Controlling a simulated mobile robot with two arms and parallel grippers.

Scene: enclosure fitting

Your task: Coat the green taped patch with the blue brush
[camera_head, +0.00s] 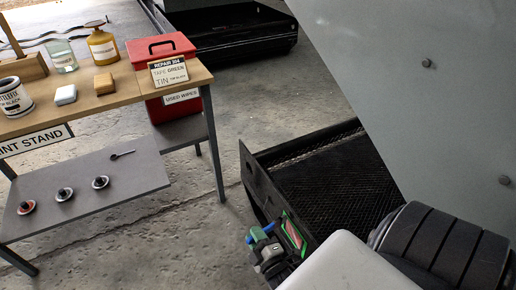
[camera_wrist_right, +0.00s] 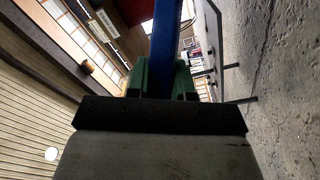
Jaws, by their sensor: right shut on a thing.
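The green taped patch (camera_head: 292,234) is a green border around a reddish area, on the side of a dark mesh-floored tray at lower middle in the head view. My right gripper (camera_head: 268,254) is shut on the blue brush (camera_head: 258,234), just left of the patch. In the right wrist view the blue handle (camera_wrist_right: 165,45) rises between the green fingertips (camera_wrist_right: 160,80). The bristles cannot be made out, and I cannot tell whether they touch the patch. My left gripper is not in view.
A paint stand (camera_head: 130,95) at left carries a tin (camera_head: 14,97), bottles, blocks and a red box (camera_head: 165,75) with a repair card. Its lower shelf (camera_head: 125,175) holds several lids. A large grey panel (camera_head: 420,90) rises at right. Concrete floor is clear between stand and tray.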

